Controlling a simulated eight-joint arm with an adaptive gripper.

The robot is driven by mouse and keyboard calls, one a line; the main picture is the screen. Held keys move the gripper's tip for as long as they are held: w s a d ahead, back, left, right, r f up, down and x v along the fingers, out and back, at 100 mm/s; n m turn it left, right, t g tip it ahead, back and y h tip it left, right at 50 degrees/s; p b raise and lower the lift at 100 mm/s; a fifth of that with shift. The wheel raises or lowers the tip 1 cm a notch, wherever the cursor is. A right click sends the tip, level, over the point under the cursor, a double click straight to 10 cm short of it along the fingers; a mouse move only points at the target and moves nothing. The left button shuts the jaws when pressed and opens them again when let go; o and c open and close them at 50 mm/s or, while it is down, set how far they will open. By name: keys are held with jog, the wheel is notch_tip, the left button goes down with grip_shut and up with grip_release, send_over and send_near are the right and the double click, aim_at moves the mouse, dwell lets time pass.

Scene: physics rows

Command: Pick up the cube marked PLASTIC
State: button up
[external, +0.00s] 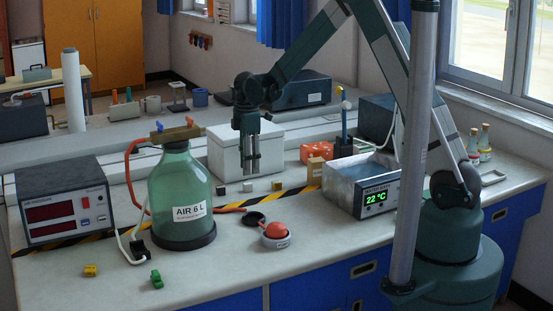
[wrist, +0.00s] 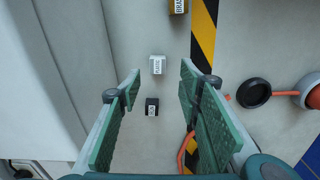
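A small white cube (wrist: 157,64) with a label that seems to read PLASTIC lies on the bench. In the external view it seems to be the pale cube (external: 247,187). My gripper (wrist: 161,78) is open and empty, with its green-padded fingers pointing down above the cubes. The white cube shows between and a little beyond the fingertips in the wrist view. In the external view my gripper (external: 250,170) hangs above the bench, apart from the cubes. A black cube (wrist: 151,106) with an unreadable label lies nearer, and a brass-coloured cube (wrist: 179,6) marked BRASS lies farther off.
Yellow-black tape (wrist: 203,35) runs beside the cubes. A white box (external: 225,155) stands close behind. A green AIR 6 L bottle (external: 180,190) stands left, a water bath (external: 365,190) right. A red ball (external: 276,230) sits in a holder in front, beside a black disc (wrist: 254,93).

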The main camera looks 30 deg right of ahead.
aim_at(248, 183)
jog(key=shift+f, duration=1.3)
jog(key=shift+w+f+b, duration=0.2)
jog(key=shift+f+b, duration=0.2)
jog(key=shift+f, duration=2.25)
jog(key=c, duration=0.8)
